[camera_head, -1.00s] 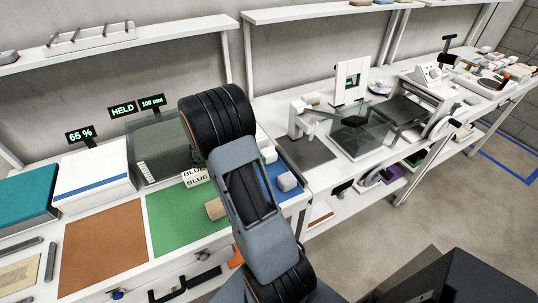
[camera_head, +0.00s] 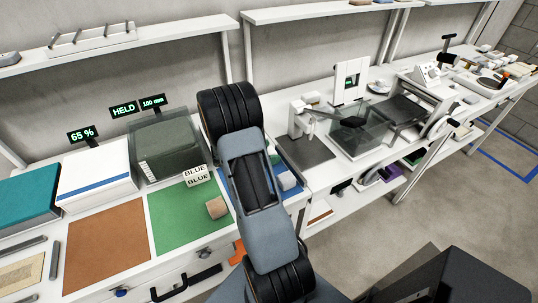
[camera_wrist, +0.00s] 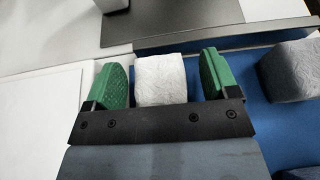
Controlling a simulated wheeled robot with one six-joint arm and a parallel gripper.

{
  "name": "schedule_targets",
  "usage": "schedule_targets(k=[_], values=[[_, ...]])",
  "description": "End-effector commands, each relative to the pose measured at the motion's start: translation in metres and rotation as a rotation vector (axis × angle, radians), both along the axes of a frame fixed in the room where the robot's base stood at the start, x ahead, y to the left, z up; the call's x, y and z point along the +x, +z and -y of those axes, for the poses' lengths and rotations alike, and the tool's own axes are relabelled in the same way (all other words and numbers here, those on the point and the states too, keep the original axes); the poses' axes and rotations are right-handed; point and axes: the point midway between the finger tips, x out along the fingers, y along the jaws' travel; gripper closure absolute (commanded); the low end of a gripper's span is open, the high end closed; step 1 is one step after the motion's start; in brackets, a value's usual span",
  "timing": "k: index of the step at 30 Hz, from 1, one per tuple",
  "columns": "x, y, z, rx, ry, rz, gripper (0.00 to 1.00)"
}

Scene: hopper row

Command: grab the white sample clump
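The white sample clump (camera_wrist: 162,79) is a pale, rough-faced block on the blue mat (camera_wrist: 240,88), seen in the wrist view. My gripper (camera_wrist: 163,80) is open, with a green-padded finger on each side of the clump. A narrow gap shows at each side, wider on the right, so the fingers look clear of it.
A tan clump (camera_head: 216,208) stands on the green mat (camera_head: 175,225). A dark glassy box (camera_head: 165,147) stands left of my arm.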

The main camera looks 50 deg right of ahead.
Motion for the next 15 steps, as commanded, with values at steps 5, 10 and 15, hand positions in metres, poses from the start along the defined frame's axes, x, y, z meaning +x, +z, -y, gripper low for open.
schedule_targets(k=[5,10,15], values=[[0.0002,0.0002,-0.0002,0.000,0.000,0.000,0.37],[0.0002,0.0002,-0.0003,0.000,0.000,0.000,0.53],[0.0002,0.0002,-0.0003,0.000,0.000,0.000,0.70]])
